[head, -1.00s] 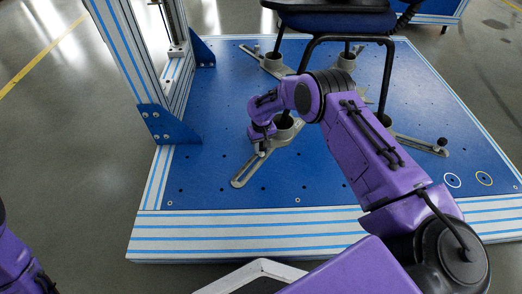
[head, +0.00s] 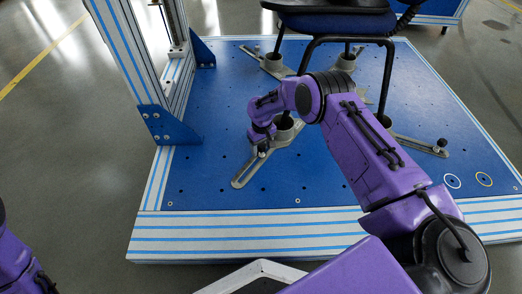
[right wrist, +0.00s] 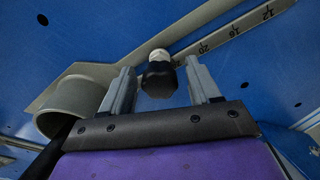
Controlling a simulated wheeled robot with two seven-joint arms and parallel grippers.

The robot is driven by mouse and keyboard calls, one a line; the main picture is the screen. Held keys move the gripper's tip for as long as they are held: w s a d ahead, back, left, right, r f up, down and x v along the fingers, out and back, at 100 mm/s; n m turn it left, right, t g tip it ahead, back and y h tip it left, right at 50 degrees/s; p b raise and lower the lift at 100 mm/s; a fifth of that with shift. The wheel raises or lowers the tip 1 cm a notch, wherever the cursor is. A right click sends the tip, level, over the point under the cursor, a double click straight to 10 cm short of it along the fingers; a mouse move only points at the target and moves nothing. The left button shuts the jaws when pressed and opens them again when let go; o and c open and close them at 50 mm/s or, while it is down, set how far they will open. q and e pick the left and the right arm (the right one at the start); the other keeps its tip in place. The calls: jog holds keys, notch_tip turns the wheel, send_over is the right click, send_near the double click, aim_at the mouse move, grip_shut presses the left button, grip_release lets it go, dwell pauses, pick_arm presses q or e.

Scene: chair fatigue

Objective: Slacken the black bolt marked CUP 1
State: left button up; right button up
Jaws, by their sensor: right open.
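The black bolt (right wrist: 159,79) stands on a slotted metal arm (right wrist: 225,33) with a printed scale. In the right wrist view its dark head lies between the two fingers of my right gripper (right wrist: 160,88), with a gap on each side. The gripper is open. In the head view the right gripper (head: 262,145) is low over the near slotted arm (head: 246,172), beside its grey cup (head: 284,126). I cannot read a CUP 1 mark. Only a purple part of my left arm shows at the lower left; its gripper is out of sight.
The blue base plate (head: 225,105) has several holes and a striped front edge. A chair (head: 335,20) has its legs in cups on the plate. A striped upright frame (head: 122,60) stands at the left. The plate's front left part is clear.

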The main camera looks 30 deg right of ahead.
jog(key=shift+m, duration=1)
jog(key=m, duration=0.8)
jog(key=shift+p, duration=0.35)
jog(key=m, duration=0.4)
jog(key=c, duration=1)
jog(key=n, duration=0.4)
jog(key=shift+c, duration=0.3)
jog(key=n, duration=0.7)
jog(key=shift+n+b, duration=0.3)
jog(key=n, duration=0.4)
jog(key=shift+n, duration=0.3)
jog(key=o, duration=1.1)
jog(key=shift+c, duration=0.2)
